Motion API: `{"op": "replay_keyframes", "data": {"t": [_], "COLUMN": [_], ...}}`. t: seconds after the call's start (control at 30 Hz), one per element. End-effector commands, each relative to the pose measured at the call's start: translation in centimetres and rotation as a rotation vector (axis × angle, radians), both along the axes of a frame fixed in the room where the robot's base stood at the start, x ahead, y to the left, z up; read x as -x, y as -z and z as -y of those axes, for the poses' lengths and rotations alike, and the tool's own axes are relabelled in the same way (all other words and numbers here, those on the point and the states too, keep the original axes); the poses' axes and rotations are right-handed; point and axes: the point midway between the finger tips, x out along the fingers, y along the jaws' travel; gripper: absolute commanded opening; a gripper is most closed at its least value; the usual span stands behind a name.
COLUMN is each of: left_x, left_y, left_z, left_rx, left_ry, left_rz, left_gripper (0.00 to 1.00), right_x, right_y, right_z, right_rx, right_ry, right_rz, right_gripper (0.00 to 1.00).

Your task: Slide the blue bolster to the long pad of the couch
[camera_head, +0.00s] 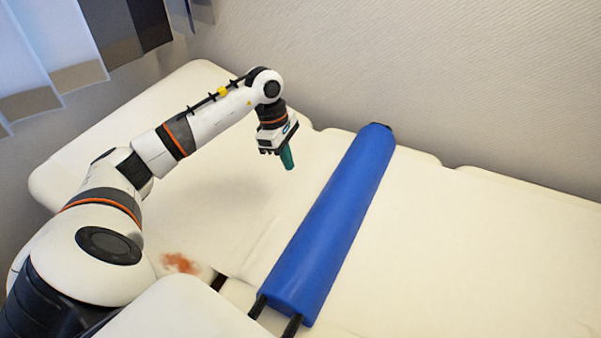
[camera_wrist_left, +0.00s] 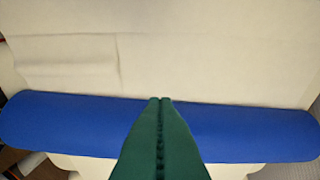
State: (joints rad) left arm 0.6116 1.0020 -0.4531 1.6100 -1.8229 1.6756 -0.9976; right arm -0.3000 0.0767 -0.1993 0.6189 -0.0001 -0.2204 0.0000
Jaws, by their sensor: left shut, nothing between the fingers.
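The blue bolster (camera_head: 335,215) lies across the cream couch, from its back edge near the wall to its front edge. The long pad (camera_head: 470,240) of the couch spreads out to the right of the bolster. My left gripper (camera_head: 289,167) is shut and empty, pointing down over the couch just left of the bolster's upper half, with a gap between them. In the left wrist view the closed green fingers (camera_wrist_left: 161,100) stand in front of the bolster (camera_wrist_left: 70,122) and hide its middle. My right gripper is not in view.
A shorter cream pad (camera_head: 120,135) lies left of the bolster, with a reddish stain (camera_head: 180,263) near its front. Two dark bars (camera_head: 275,315) show at the bolster's near end. A textured wall (camera_head: 430,80) runs behind the couch, and a curtain (camera_head: 50,50) hangs at the upper left.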

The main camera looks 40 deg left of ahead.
Motion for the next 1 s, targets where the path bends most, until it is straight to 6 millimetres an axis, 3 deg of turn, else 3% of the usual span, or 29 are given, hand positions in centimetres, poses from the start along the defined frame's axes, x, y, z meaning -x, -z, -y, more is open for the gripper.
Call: {"op": "replay_keyframes", "data": {"t": [0.4, 0.63, 1.0], "left_x": [-0.4, -1.3, -1.4], "left_y": [8.5, 8.0, 8.1], "left_z": [2.2, 5.3, 5.9], "left_rx": [0.005, 0.004, 0.002], "left_ry": [0.003, 0.005, 0.004], "left_rz": [-0.004, 0.000, 0.000], "left_gripper": [0.00, 0.00, 0.00], "right_x": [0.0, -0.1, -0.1], "right_y": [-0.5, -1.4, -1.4], "right_z": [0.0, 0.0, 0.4], "right_rx": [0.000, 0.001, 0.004], "right_ry": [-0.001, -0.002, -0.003], "right_rz": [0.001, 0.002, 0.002], "right_gripper": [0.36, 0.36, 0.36]}}
